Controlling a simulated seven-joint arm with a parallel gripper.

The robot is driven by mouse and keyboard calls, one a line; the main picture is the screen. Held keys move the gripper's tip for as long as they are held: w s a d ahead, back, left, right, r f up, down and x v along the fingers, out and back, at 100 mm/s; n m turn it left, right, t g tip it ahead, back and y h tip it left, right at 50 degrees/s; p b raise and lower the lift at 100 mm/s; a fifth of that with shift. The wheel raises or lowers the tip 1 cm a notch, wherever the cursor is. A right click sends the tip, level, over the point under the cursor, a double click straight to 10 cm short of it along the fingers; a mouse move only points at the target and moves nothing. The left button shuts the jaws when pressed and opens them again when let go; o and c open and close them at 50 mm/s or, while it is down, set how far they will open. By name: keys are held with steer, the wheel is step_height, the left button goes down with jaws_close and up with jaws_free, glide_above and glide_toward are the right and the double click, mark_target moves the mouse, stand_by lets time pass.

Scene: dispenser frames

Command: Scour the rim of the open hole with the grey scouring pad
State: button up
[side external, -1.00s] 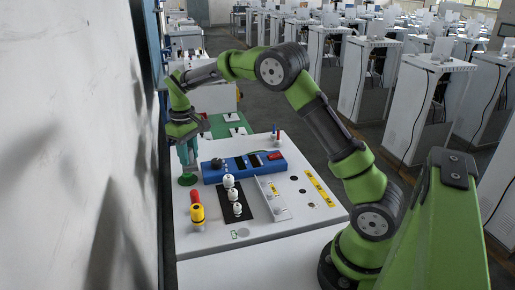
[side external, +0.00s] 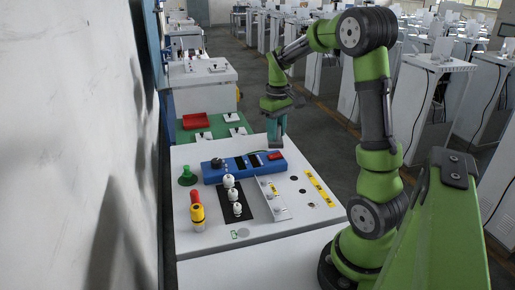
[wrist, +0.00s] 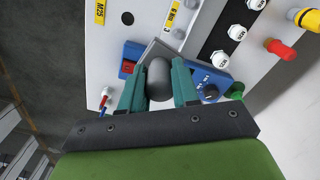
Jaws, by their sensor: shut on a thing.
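My gripper (side external: 277,143) is above the far right corner of the white panel (side external: 260,222). In the wrist view its teal fingers (wrist: 159,88) are shut on a dark grey rounded grip, and the grey scouring pad (wrist: 163,51) shows as a flat piece beyond it. The fingers hide part of the pad. A dark round hole (wrist: 127,18) shows in the panel, apart from the pad. In the side view two dark round spots (side external: 302,191) (side external: 293,178) lie right of the metal strip; which is the open hole I cannot tell.
A blue box (side external: 243,167) crosses the panel. White glands (side external: 229,181) stand on a black strip. A red tray (side external: 195,121) lies behind.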

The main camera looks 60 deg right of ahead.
steer(key=s+a+f+n, duration=0.2)
steer(key=s+f, duration=0.1)
steer(key=s, duration=0.5)
steer(key=s+a+f+n, duration=0.1)
steer(key=s+f, duration=0.2)
steer(key=s, duration=0.5)
steer(key=shift+f, duration=3.25)
steer(key=shift+w+a+f, duration=0.1)
steer(key=shift+f, duration=0.8)
steer(key=shift+w+a+f, duration=0.15)
steer(key=shift+w+a, duration=0.4)
steer(key=shift+w, duration=0.05)
steer(key=shift+c, duration=0.4)
steer(key=shift+w+a, duration=0.5)
steer(key=shift+s+d, duration=1.05)
steer(key=shift+s, duration=0.05)
steer(key=shift+d+r, duration=0.15)
steer(key=shift+r, duration=0.05)
step_height(320, 180, up, 8)
